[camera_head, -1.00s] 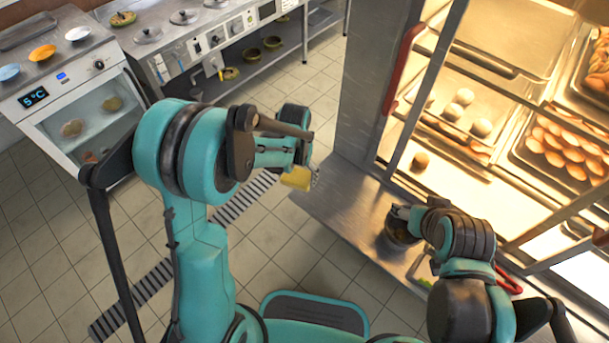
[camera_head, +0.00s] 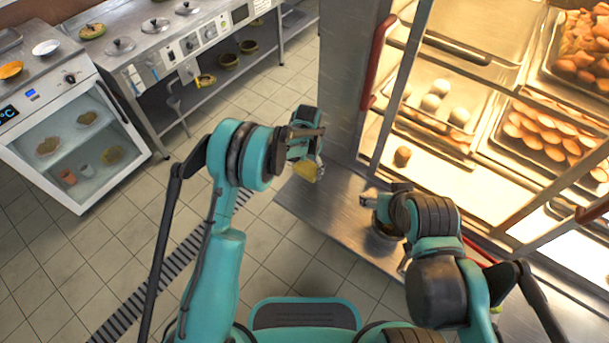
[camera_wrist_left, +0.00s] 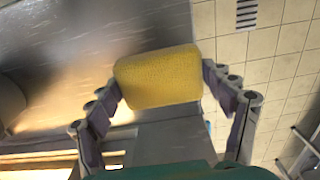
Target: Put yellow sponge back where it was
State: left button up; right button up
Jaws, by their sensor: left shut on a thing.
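The yellow sponge (camera_head: 308,171) is held by my left gripper (camera_head: 318,165), over the left end of the steel counter. In the left wrist view the sponge (camera_wrist_left: 157,78) sits between the two fingers (camera_wrist_left: 160,98), which press on its sides. Steel surface shows behind it there, and I cannot tell how high above the counter it is.
The steel counter (camera_head: 335,223) has bare room around its left end. A lit warming cabinet (camera_head: 345,85) with trays of eggs and buns (camera_head: 545,135) rises behind it.

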aim_at(304, 172)
pick_arm(q)
jog(key=shift+w+a+f, duration=0.45)
jog(key=shift+w+f, duration=0.05)
jog(key=shift+w, duration=0.15)
jog(key=shift+f+b, duration=1.1)
jog(key=shift+f, duration=0.85)
jog(key=shift+f, duration=0.1)
jog(key=o, duration=1.1)
jog(key=shift+c, duration=0.2)
